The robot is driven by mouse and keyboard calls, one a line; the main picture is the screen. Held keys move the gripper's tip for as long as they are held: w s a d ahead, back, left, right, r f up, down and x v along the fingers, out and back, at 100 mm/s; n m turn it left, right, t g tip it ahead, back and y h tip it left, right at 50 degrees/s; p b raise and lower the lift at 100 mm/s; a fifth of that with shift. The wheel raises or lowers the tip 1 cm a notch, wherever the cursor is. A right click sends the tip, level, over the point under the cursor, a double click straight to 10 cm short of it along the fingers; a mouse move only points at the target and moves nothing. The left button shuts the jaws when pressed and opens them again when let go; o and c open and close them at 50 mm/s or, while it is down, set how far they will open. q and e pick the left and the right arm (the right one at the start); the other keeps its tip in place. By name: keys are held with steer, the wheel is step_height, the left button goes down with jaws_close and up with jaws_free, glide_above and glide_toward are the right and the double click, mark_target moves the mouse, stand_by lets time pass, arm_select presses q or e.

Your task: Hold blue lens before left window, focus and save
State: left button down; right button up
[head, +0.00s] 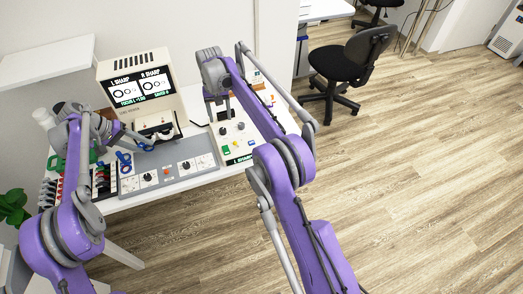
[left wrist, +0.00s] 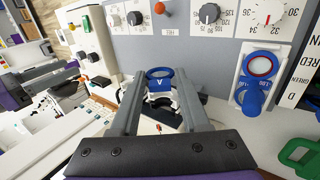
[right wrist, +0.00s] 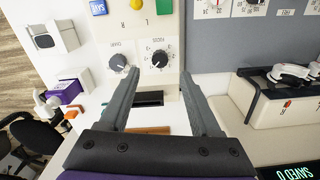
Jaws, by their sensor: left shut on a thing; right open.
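The tester (head: 140,88) stands at the back of the table. Its screen (head: 141,88) reads L SHARP and R SHARP, with a focus line and what looks like SAVED 0. My left gripper (head: 147,142) is in front of the tester, shut on a blue ring-shaped lens (left wrist: 160,73). Whether the lens lines up with the left window is hidden. Another blue-handled lens (left wrist: 252,100) sits in a white holder in the left wrist view. My right gripper (right wrist: 156,88) is open and empty over the control box, near two dark knobs (right wrist: 159,58). The blue SAVE button (right wrist: 98,7) shows beyond them.
A grey panel (head: 168,176) with dials lies at the table front. Lens racks (head: 103,182) and a green thing (left wrist: 298,156) are at the left. Yellow (right wrist: 136,4) and green (right wrist: 163,6) buttons are on the control box. An office chair (head: 345,62) stands beyond the table.

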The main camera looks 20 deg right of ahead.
mark_target(223, 130)
step_height(223, 130, down, 7)
steer(key=shift+f, duration=0.1)
steer(key=shift+r+n, duration=0.25)
steer(key=shift+n, duration=0.45)
steer(key=n, duration=0.6)
steer(key=shift+n, duration=0.3)
steer(key=shift+r+n, duration=0.3)
steer(key=shift+n, duration=0.1)
steer(key=s+d+r+m+t, duration=0.1)
steer(key=s+r, duration=0.2)
steer(key=r, duration=0.6)
steer(key=s+d+r+m, duration=0.1)
steer(key=s+r, duration=0.2)
steer(key=r, duration=0.5)
steer(key=s+d+m+t, duration=0.1)
steer(key=s, duration=1)
steer(key=s+d+f+m+t, duration=0.1)
steer(key=s+d+m+t, duration=0.1)
steer(key=s, duration=1)
steer(key=shift+s+d+f, duration=0.15)
steer(key=shift+s+d, duration=0.05)
steer(key=shift+d, duration=0.05)
